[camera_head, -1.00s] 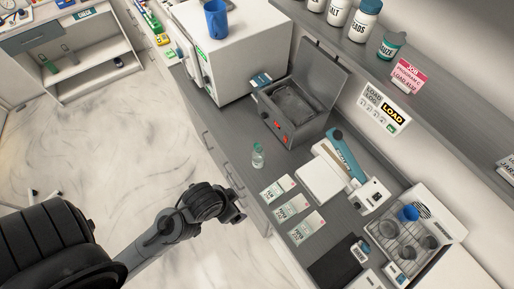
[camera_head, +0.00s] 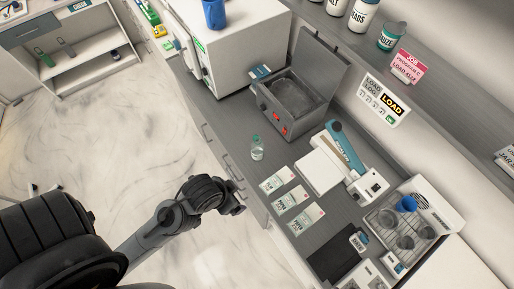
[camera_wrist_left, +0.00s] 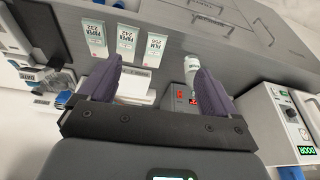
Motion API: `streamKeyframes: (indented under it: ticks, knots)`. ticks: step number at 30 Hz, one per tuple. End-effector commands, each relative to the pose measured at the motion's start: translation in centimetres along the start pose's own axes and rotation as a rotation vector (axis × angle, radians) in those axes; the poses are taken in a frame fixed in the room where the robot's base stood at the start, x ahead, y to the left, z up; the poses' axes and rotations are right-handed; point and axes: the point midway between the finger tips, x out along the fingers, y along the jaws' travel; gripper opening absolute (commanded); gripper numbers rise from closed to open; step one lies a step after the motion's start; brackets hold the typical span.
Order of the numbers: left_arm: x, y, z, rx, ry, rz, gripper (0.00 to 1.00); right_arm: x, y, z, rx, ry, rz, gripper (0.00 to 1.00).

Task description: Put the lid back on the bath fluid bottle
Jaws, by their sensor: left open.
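A small clear bottle (camera_head: 257,151) with a green top stands upright on the grey counter, in front of the open grey bath unit (camera_head: 274,122). It is too small to tell whether the green top is a lid, and I see no separate loose lid. The bottle also shows in the left wrist view (camera_wrist_left: 192,66), beyond the right-hand finger. My left gripper (camera_head: 238,197) is by the counter's front edge, apart from the bottle. In the left wrist view its fingers (camera_wrist_left: 159,66) are spread with nothing held. My right gripper is not in view.
A wire rack with cups (camera_head: 400,222) stands at the far right. A white box-shaped machine (camera_head: 242,50) stands at the back left. Bare counter surrounds the bottle.

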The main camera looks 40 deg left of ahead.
Motion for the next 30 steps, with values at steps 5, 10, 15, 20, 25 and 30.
streamKeyframes:
  ticks: [5,10,15,20,25,30]
  knots:
    - [0.0,0.0,0.0,0.000,0.000,0.000,0.81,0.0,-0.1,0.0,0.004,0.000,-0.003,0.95]
    - [0.0,0.0,0.0,0.000,0.000,0.000,0.63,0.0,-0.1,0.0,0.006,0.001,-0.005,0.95]
    - [0.0,0.0,0.0,0.000,0.000,0.000,0.63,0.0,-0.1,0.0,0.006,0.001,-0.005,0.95]
    - [0.0,0.0,0.0,0.025,-0.001,-0.001,0.63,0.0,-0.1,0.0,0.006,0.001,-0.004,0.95]
    - [0.0,0.0,0.3,0.157,-0.014,0.001,0.63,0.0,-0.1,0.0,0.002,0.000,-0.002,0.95]
    - [1.4,-0.2,2.1,0.423,-0.100,0.018,0.63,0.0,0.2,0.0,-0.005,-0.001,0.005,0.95]
